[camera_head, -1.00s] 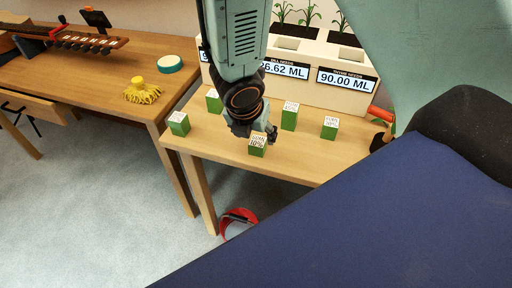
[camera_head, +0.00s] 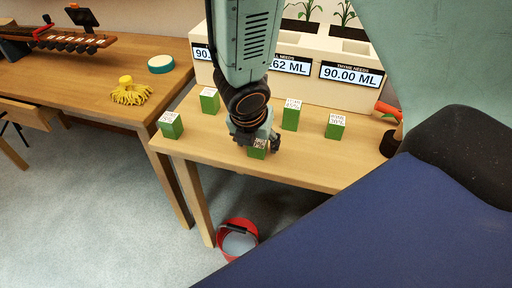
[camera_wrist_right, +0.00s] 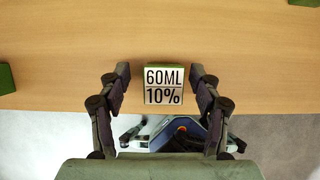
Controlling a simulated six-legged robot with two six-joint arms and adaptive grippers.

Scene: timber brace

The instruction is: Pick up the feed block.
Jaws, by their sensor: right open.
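Several green feed blocks with white printed tops stand on the wooden table. The one at my right gripper (camera_head: 258,143) is a feed block (camera_head: 257,153) near the table's front edge, partly hidden by the gripper in the head view. In the right wrist view this block (camera_wrist_right: 164,85) reads "60ML 10%". There my right gripper (camera_wrist_right: 160,76) is open, with one finger on each side of the block and a gap on both sides. I cannot tell how far down the fingers reach. My left gripper is not in view.
Other feed blocks stand at the left (camera_head: 170,125), back left (camera_head: 209,100), behind (camera_head: 291,114) and right (camera_head: 335,126). A white planter (camera_head: 300,86) with number displays is at the back. A red bucket (camera_head: 238,240) stands on the floor below.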

